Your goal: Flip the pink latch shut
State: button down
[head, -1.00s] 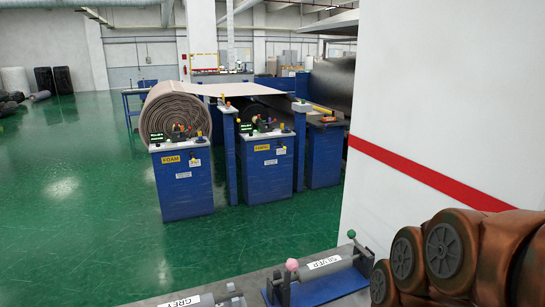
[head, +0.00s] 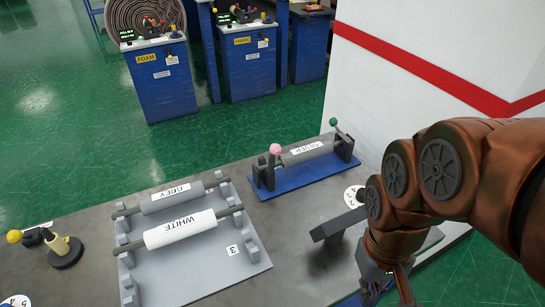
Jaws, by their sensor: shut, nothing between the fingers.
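The pink ball-topped latch (head: 275,149) stands up at the left end of a blue-based stand (head: 292,181). A grey roll labelled SILVER (head: 307,152) lies across this stand. A green ball-topped latch (head: 333,122) sits at the right end, its lever leaning left. The finer position of the pink lever is hard to see. My gripper (head: 387,289) hangs low at the bottom, right of and nearer than the stand, well apart from the pink latch. It is shut and empty, and its tips are partly cut off by the frame edge.
A grey rack (head: 222,266) holds rolls labelled GREY (head: 171,197) and WHITE (head: 180,228), left of the stand. A dark bracket (head: 338,224) stands between stand and gripper. A yellow-knobbed piece (head: 62,247) sits far left. A white wall (head: 400,60) rises behind at right.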

aim_at(275, 149)
jog(key=k, duration=1.35)
jog(key=u, duration=0.1)
jog(key=i, duration=0.4)
jog(key=u, duration=0.7)
jog(key=i, duration=0.45)
jog(key=u, duration=0.55)
